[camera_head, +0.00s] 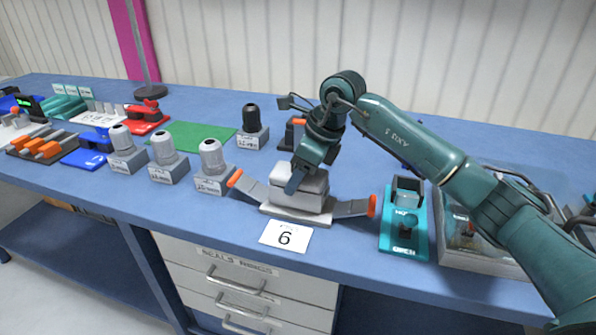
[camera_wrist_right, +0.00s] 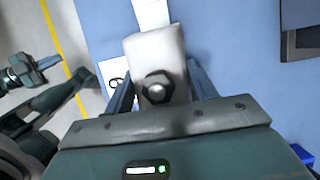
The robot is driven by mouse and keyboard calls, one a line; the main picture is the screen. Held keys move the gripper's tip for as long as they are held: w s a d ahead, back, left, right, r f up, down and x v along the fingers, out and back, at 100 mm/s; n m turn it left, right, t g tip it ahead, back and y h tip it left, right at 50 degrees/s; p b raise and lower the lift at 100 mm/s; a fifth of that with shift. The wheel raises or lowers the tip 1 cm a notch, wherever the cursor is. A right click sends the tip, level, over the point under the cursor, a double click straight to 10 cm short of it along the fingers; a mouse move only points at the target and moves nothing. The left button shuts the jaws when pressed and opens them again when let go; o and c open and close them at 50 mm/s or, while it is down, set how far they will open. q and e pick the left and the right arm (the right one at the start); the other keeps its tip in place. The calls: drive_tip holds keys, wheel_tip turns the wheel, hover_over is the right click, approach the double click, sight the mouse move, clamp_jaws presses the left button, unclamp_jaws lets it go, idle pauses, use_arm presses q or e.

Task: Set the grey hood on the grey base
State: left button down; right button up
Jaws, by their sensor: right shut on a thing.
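The grey hood (camera_head: 301,180) is a light block between the fingers of my right gripper (camera_head: 300,178). In the right wrist view the hood (camera_wrist_right: 157,50) has a dark hex nut with a bright round tip on it, and a finger lies along each side. The hood is directly over the grey base (camera_head: 285,214), which has two orange-tipped levers spread to the sides. The hood looks level and very close to or touching the base; the seam is too small to tell. My left gripper (camera_wrist_right: 47,63) seems to show at the left of the right wrist view, its jaws unclear.
A card marked 6 (camera_head: 285,236) lies in front of the base. Several grey blocks with domed tops (camera_head: 211,160) stand to the left, near a green mat (camera_head: 200,136). A teal fixture (camera_head: 404,239) and a clear-lidded tray (camera_head: 482,258) are to the right.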

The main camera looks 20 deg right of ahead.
use_arm(q)
drive_tip(key=shift+f, duration=0.25)
use_arm(e)
drive_tip(key=o, duration=1.2)
drive_tip(key=shift+s+a+f, duration=0.1)
drive_tip(key=shift+s+f, duration=0.1)
drive_tip(key=shift+f, duration=0.35)
drive_tip(key=shift+r+p, duration=0.3)
drive_tip(key=shift+r, duration=0.15)
drive_tip(key=p+v, duration=0.4)
drive_tip(key=v, duration=0.4)
drive_tip(key=shift+w+r, duration=0.15)
drive_tip(key=shift+r, duration=0.05)
use_arm(q)
drive_tip(key=r, duration=0.1)
drive_tip(key=s+r, duration=0.1)
drive_tip(key=r, duration=0.1)
drive_tip(key=s+r, duration=0.1)
drive_tip(key=shift+a+r, duration=0.1)
drive_tip(key=shift+r, duration=0.2)
drive_tip(key=shift+w+r, duration=0.1)
drive_tip(key=shift+r, duration=0.05)
